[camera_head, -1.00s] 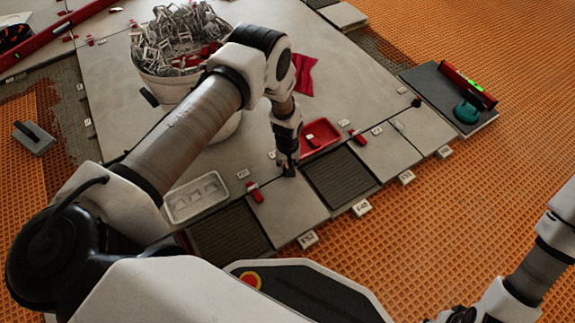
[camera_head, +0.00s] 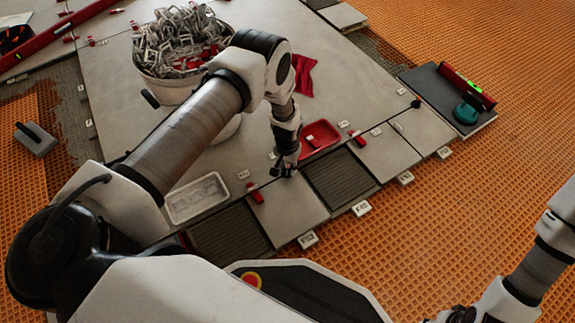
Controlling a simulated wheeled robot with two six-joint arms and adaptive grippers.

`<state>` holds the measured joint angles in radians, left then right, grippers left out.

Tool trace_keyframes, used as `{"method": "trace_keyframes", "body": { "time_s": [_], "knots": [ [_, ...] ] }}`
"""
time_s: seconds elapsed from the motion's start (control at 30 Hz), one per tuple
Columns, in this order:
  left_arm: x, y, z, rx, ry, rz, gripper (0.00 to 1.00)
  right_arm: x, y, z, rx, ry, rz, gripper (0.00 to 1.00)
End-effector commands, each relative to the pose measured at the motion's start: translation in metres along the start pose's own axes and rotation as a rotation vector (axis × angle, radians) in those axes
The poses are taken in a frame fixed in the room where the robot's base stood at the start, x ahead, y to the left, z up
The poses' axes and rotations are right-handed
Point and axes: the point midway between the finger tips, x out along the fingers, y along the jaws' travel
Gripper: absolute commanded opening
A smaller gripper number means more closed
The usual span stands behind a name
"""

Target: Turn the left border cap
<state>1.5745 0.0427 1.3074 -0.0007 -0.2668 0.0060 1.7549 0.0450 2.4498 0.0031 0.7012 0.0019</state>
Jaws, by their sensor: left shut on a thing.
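My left gripper (camera_head: 284,170) points down at the joint between the big grey tile (camera_head: 190,140) and a smaller border tile (camera_head: 290,208). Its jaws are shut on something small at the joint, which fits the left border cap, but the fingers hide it. A similar dark cap (camera_head: 416,104) stands upright on the joint farther right, apart from my grippers. My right gripper (camera_head: 460,315) is at the bottom edge, partly cut off, and its jaws cannot be made out.
A bucket of clips (camera_head: 165,90) stands behind my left arm. A red tray (camera_head: 320,137), a white tray (camera_head: 197,199) and red wedges (camera_head: 255,192) lie near the gripper. A dark board (camera_head: 430,85) with a level and a teal object lies at right.

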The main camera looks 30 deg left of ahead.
Motion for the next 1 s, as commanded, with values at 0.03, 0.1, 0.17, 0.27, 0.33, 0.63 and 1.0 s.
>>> {"method": "trace_keyframes", "body": {
  "time_s": [0.03, 0.1, 0.17, 0.27, 0.33, 0.63, 1.0],
  "knots": [
    [-0.0001, 0.0, 0.0004, 0.04, -0.001, 0.0, 0.0, -0.0009, 0.0, 0.0001, 0.0, 0.0, 0.0, 0.4],
    [0.0001, -0.0001, 0.0004, 0.107, -0.001, 0.0, 0.0, -0.0015, -0.0001, 0.0001, -0.001, 0.0, 0.0, 0.4],
    [0.0002, -0.0002, 0.0004, 0.164, -0.001, 0.0, 0.0, -0.0019, -0.0001, 0.0002, -0.001, 0.0, 0.0, 0.4],
    [0.0003, -0.0003, 0.0003, 0.258, -0.001, 0.0, 0.0, -0.0024, -0.0001, 0.0002, -0.001, 0.0, 0.0, 0.4],
    [0.0004, -0.0004, 0.0004, 0.325, -0.001, 0.0, 0.0, -0.0026, -0.0001, 0.0002, -0.001, -0.001, 0.0, 0.4],
    [0.0007, -0.0007, 0.0002, 0.61, -0.001, 0.0, 0.0, -0.003, -0.0001, 0.0002, -0.001, -0.001, 0.0, 0.4],
    [0.0008, -0.001, -0.0001, 0.962, -0.001, 0.0, 0.0, -0.002, -0.0001, 0.0002, -0.001, 0.0, 0.0, 0.4]
  ]
}}
